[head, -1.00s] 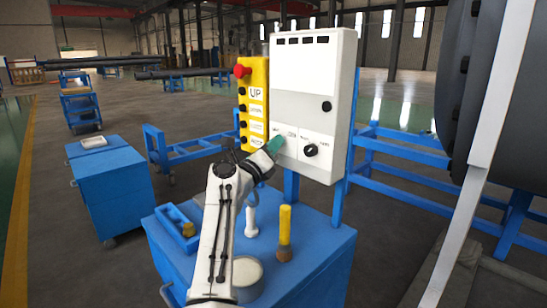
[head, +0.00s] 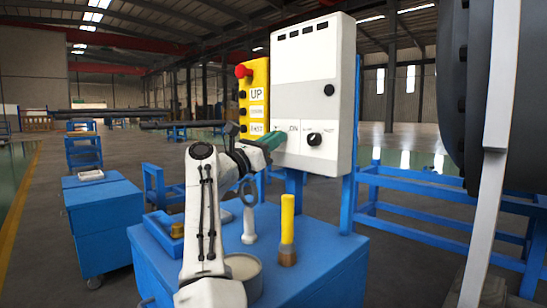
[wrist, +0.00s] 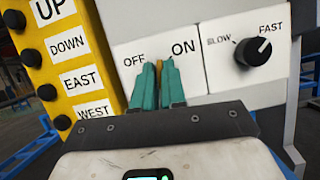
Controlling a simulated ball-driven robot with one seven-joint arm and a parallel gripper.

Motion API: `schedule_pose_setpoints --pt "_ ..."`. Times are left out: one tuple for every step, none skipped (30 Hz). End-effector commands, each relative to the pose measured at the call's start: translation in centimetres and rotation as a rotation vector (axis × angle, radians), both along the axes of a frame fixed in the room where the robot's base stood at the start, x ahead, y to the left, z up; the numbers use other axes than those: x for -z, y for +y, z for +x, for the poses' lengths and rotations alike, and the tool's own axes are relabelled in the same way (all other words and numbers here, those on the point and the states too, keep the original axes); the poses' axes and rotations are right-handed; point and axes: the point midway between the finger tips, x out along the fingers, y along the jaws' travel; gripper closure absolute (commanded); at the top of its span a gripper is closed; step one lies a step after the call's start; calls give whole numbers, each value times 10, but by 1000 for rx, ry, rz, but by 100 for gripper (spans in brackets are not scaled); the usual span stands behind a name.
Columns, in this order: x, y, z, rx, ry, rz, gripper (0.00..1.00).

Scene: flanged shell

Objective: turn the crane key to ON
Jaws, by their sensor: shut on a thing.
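The crane key, a small tan piece (wrist: 167,70), sits between the OFF and ON labels on the white control box (head: 302,80). My gripper (wrist: 160,78) has two teal fingers closed around the key, covering most of it. In the head view, my gripper (head: 268,143) is at the lower left of the box's front, and the key is hidden there. The ON label (wrist: 183,47) is up and to the right of the fingers, and the OFF label (wrist: 134,60) is to the left. I cannot tell exactly which way the key points.
A SLOW/FAST knob (wrist: 253,51) is right of the key. A yellow button pendant (head: 258,92) stands left of the box.

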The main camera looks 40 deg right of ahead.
Motion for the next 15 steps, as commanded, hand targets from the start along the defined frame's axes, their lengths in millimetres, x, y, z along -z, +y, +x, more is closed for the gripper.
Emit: schedule_pose_setpoints --pt "4 -5 -2 10 -44 4 100" --pt "3 -6 -2 10 -72 5 100" --pt "2 -6 -2 10 -109 7 100" --pt "2 -5 -1 11 -138 8 100" --pt "1 -5 -1 11 -166 9 100" --pt "0 -6 -1 10 -203 10 100" --pt "-1 -6 -1 10 -232 11 100" --pt "-1 -5 -1 11 -259 12 100" --pt "-2 -5 0 11 -296 14 100" --pt "-3 -6 0 10 -323 14 100" --pt "-3 -6 0 11 -349 15 100" --pt "-3 -5 0 11 -383 18 100" --pt "-4 -5 0 10 -409 19 100" --pt "-4 -5 1 10 -434 19 100" --pt "-4 -5 1 10 -465 22 100"
